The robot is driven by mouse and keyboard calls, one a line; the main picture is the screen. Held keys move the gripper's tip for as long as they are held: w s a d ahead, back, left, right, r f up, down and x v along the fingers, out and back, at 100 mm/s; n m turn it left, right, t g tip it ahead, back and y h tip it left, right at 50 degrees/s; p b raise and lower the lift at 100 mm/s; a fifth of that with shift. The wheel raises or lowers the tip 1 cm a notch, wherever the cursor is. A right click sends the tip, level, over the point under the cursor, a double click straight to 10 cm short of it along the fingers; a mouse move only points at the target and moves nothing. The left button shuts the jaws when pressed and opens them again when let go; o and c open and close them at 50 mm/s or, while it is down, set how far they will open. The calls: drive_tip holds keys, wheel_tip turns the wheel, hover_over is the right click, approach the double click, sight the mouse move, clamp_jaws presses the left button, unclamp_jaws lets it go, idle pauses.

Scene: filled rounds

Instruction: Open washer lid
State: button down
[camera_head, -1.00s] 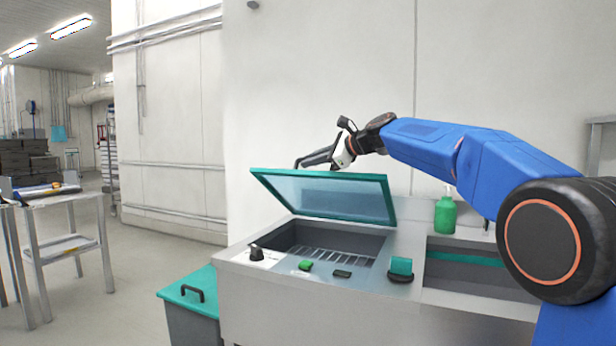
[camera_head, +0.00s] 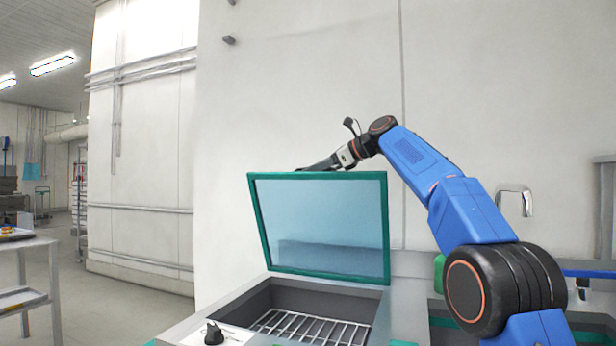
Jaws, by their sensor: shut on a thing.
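The washer lid (camera_head: 325,225) is a clear bluish panel in a green frame. It stands steeply raised, hinged at the back of the grey washer (camera_head: 250,305). The washer's basin is uncovered and shows a wire rack (camera_head: 310,328) inside. My gripper (camera_head: 312,168) is at the lid's top edge, reaching in from the right. Its fingertips are partly hidden behind the lid's top edge, where it is shut on the lid.
A black knob (camera_head: 214,334) sits on the washer's front panel. A green bottle (camera_head: 438,272) stands right of the lid, mostly hidden by my arm. A wall is close behind. A side table (camera_head: 25,248) stands at far left, with open floor between.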

drive_tip(key=shift+w+d+r, duration=0.1)
drive_tip(key=shift+w+d, duration=0.1)
drive_tip(key=shift+w, duration=0.3)
drive_tip(key=c, duration=2)
unclamp_jaws()
drive_tip(key=shift+c, duration=0.2)
drive_tip(key=v, duration=1.7)
drive_tip(key=shift+d, duration=0.15)
drive_tip(key=shift+s, duration=0.1)
